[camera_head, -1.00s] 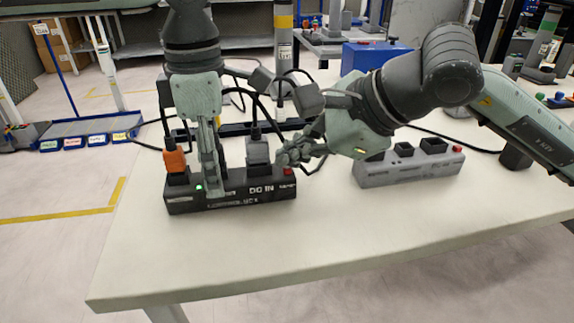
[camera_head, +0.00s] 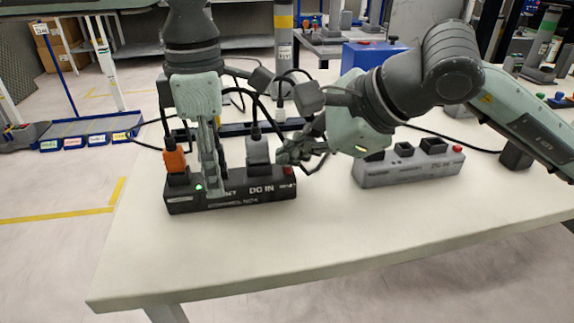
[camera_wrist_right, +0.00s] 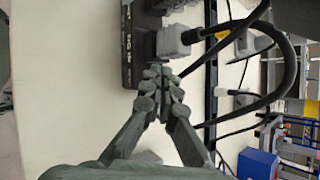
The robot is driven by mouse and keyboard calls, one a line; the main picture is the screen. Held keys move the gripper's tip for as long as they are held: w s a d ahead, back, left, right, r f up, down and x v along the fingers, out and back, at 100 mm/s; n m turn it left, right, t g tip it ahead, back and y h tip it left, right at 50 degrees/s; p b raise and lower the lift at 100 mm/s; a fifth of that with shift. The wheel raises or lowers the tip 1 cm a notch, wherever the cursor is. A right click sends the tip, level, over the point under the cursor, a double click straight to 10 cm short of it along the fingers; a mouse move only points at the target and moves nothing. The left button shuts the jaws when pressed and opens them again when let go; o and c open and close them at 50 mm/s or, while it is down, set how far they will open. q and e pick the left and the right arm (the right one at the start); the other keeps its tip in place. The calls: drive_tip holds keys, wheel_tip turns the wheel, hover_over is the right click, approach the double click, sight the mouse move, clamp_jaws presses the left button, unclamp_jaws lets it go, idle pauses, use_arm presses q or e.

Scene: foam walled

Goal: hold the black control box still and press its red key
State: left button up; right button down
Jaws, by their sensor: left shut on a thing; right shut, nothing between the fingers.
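The black control box (camera_head: 240,200) lies on the near part of the table, with a green light at its left and the red key (camera_head: 288,170) at its right end. My left gripper (camera_head: 213,188) comes down from above and is shut on the control box near its middle. My right gripper (camera_head: 284,158) is shut and empty, its tips just above and beside the red key. I cannot tell whether they touch it. In the right wrist view, the closed tips (camera_wrist_right: 160,76) are at the end of the box (camera_wrist_right: 130,45), and the key is hidden.
An orange plug (camera_head: 175,160) and a grey plug (camera_head: 258,151) with cables stand in the box. A grey box (camera_head: 410,170) with its own red button lies to the right. A blue box (camera_head: 374,56) stands behind. The table's front is clear.

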drive_tip(key=shift+r, duration=0.5)
drive_tip(key=shift+r, duration=0.1)
wheel_tip(320, 180, up, 5)
drive_tip(key=shift+f, duration=0.1)
idle(0.3)
idle(0.5)
use_arm(q)
drive_tip(key=o, duration=1.4)
